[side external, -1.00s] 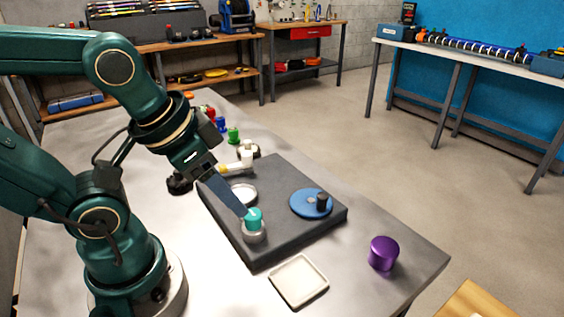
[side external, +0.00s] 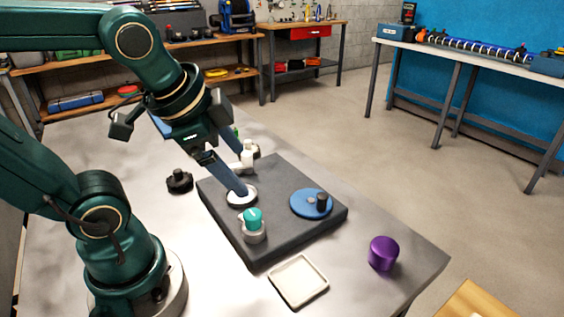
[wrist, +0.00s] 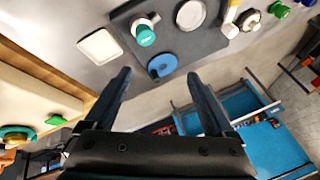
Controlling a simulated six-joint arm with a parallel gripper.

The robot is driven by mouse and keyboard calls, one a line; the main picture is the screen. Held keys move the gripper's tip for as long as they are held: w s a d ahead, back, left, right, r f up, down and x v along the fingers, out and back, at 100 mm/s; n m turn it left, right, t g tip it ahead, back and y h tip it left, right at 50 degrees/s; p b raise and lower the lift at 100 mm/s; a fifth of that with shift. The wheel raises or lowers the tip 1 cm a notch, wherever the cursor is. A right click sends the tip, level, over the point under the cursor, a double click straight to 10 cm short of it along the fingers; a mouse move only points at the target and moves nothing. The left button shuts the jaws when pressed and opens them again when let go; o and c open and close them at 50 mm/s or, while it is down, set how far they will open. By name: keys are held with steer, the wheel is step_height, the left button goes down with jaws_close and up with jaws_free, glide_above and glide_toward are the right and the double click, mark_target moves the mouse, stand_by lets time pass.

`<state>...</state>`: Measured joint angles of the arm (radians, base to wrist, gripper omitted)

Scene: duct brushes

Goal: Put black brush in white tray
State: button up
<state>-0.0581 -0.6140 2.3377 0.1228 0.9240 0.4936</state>
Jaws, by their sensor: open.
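A black round piece with a knob on top (side external: 180,181), which looks like the black brush, stands on the metal table left of the dark slab. I cannot make it out in the wrist view. The square white tray (side external: 298,281) lies empty on the table in front of the slab; it also shows in the wrist view (wrist: 100,46). My gripper (side external: 238,186) is open and empty, pointing down over the slab near the white round dish. Its two fingers are spread apart in the wrist view (wrist: 160,76).
The dark slab (side external: 275,225) bears a teal-topped piece in a grey cup (side external: 253,222), a white round dish (side external: 241,201) and a blue disc (side external: 311,205) with a dark knob. A purple cylinder (side external: 383,253) stands at right. A white-handled piece (side external: 248,153) stands behind.

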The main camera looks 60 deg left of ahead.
steer(key=w+a+m+g+y, duration=0.2)
steer(key=w+a+m, duration=0.15)
steer(key=a, duration=0.35)
steer(key=m+g, duration=0.1)
steer(key=g, duration=0.4)
glide_toward(179, 170)
steer(key=w+d, duration=0.2)
steer(key=w, duration=0.2)
steer(key=s+a+f, duration=0.1)
steer(key=f, duration=0.1)
steer(key=s+a+f+g, duration=0.1)
steer(key=f, duration=0.1)
steer(key=s+a+f+n+g, duration=0.1)
steer(key=s+a+f, duration=0.1)
steer(key=shift+s, duration=0.1)
steer(key=shift+x, duration=2.45)
steer(key=shift+d, duration=0.1)
jaws_close()
